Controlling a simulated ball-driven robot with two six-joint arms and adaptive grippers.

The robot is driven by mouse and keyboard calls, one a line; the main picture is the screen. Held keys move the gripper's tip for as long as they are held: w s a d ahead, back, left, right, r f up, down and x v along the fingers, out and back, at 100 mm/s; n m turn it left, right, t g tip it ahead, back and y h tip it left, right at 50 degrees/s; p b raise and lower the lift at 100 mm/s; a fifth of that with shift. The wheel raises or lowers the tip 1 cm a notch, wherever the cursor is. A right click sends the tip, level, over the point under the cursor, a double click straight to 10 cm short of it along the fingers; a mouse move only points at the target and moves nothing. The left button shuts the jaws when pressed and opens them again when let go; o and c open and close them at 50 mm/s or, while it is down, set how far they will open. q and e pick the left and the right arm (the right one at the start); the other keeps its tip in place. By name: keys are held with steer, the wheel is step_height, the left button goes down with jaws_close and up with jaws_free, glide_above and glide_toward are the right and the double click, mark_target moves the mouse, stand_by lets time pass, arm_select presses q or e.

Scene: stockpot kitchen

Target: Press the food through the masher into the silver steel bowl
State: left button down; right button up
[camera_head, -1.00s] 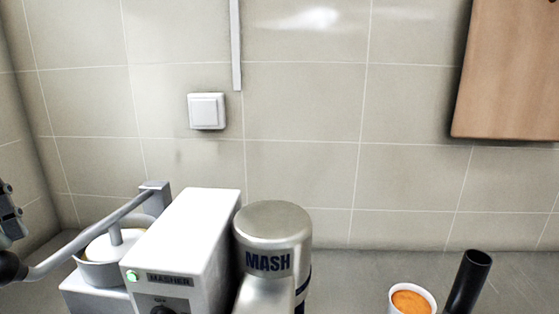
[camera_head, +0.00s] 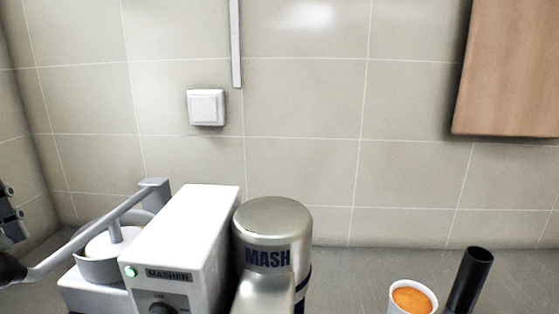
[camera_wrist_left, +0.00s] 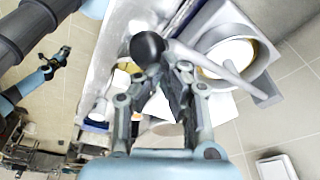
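The white masher (camera_head: 190,235) stands at lower left in the head view, its green light lit. Its grey lever (camera_head: 95,225) slopes down left to a black knob (camera_head: 10,270); a press disc hangs in the round hopper (camera_head: 100,270). In the left wrist view, my left gripper (camera_wrist_left: 160,78) is open, its fingers apart just short of the black knob (camera_wrist_left: 147,48). Part of it shows at the head view's left edge (camera_head: 10,218). What appears to be my right gripper (camera_wrist_left: 54,62) is small and far off. I cannot make out the silver bowl clearly.
A steel cylinder marked MASH (camera_head: 272,240) stands right of the masher. A white cup of orange food (camera_head: 411,298) and a black tube (camera_head: 468,282) are at lower right. The counter (camera_head: 350,275) between is clear. A wooden board (camera_head: 508,70) hangs on the wall.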

arm_select(q)
steer(key=shift+f+b, duration=1.2)
steer(key=shift+f, duration=0.4)
stand_by(2.1)
stand_by(2.9)
step_height(320, 180, up, 10)
steer(key=r+p, duration=0.1)
steer(key=p, duration=0.8)
step_height(320, 180, up, 5)
steer(key=p, duration=0.1)
glide_above(5, 254)
steer(key=shift+w+a+f, duration=0.15)
steer(key=shift+w+a, duration=0.1)
steer(key=shift+a, duration=0.1)
